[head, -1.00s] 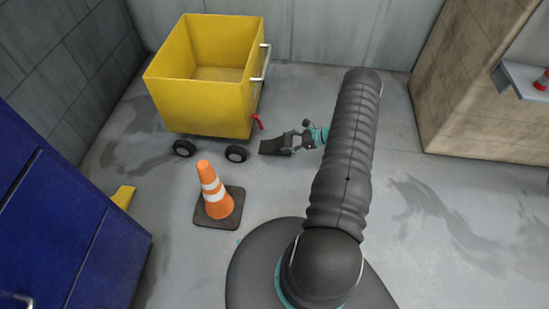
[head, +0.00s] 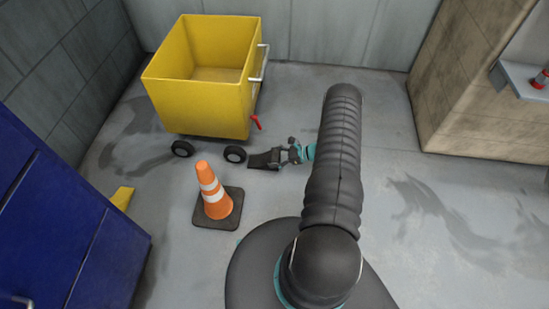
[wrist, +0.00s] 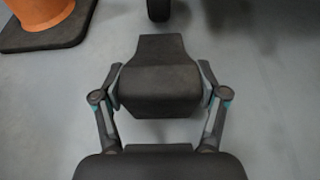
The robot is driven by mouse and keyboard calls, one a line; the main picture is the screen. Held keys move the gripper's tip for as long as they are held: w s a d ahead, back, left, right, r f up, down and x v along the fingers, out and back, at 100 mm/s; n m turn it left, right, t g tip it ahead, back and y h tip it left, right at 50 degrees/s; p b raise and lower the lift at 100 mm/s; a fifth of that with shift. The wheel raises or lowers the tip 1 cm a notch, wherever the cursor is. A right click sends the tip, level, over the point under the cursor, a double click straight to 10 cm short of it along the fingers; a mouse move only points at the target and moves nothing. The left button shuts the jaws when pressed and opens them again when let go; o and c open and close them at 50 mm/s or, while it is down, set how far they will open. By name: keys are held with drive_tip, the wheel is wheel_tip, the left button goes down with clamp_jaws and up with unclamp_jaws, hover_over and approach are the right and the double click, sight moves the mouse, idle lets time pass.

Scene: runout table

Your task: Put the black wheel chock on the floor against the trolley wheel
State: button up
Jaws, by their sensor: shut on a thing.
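The black wheel chock (head: 262,160) is low over the floor, just right of the trolley's near right wheel (head: 234,154). My gripper (head: 281,155) is shut on it from the right. In the wrist view my gripper (wrist: 160,88) has a finger on each side of the chock (wrist: 160,75), its thin end pointing up the picture. The wheel (wrist: 158,9) shows ahead of that end, with a strip of floor between in the wrist view. The yellow trolley (head: 200,105) stands upright. I cannot tell whether the chock touches the floor.
An orange cone (head: 213,188) on a black base stands in front of the trolley; it also shows at the wrist view's upper left (wrist: 42,12). A blue cabinet (head: 70,220) is at the left. Floor to the right of my arm is clear.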

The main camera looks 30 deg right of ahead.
drive_tip(key=o, duration=1.4)
